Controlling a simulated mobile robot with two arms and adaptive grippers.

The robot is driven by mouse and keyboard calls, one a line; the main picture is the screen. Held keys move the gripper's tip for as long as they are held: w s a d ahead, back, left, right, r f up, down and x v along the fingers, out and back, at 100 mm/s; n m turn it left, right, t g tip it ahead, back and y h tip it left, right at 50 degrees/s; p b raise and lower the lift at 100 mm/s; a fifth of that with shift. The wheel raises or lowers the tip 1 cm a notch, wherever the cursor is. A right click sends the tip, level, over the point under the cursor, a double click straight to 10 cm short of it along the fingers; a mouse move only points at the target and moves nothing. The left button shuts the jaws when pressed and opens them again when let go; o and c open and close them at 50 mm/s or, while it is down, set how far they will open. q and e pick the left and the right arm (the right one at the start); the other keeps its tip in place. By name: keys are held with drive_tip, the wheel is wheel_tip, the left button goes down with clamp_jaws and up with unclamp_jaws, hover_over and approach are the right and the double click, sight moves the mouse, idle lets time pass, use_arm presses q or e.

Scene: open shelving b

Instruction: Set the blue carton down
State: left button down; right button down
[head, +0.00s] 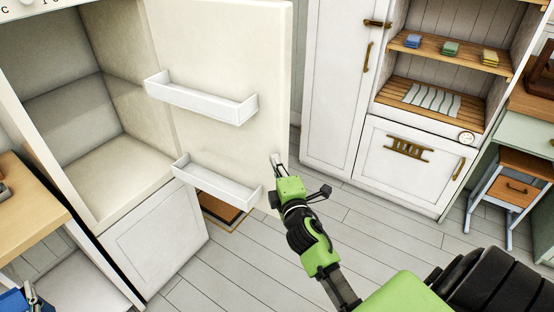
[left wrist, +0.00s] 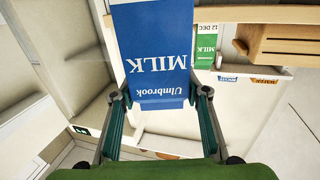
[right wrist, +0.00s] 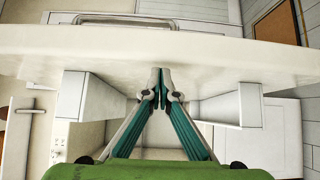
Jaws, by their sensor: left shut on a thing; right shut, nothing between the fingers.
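The blue milk carton (head: 12,302) is at the bottom left corner of the head view, mostly cut off. In the left wrist view the blue carton (left wrist: 160,50) shows white lettering, upside down. My left gripper (left wrist: 160,95) is shut on it, one finger on each side. My right gripper (head: 280,172) is at the free edge of the open fridge door (head: 225,55). In the right wrist view its fingertips (right wrist: 161,88) are together and empty, close against the white door. I cannot tell whether they touch it. The fridge interior (head: 115,165) looks empty where visible.
The fridge door has two white racks, an upper one (head: 200,103) and a lower one (head: 215,187). A wooden counter (head: 25,215) stands at the left. A white cupboard with wooden shelves (head: 470,112) is at the back right. Plank floor (head: 225,270) lies clear between.

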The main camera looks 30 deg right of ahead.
drive_tip(key=shift+w+d, duration=0.15)
drive_tip(key=shift+d, duration=0.1)
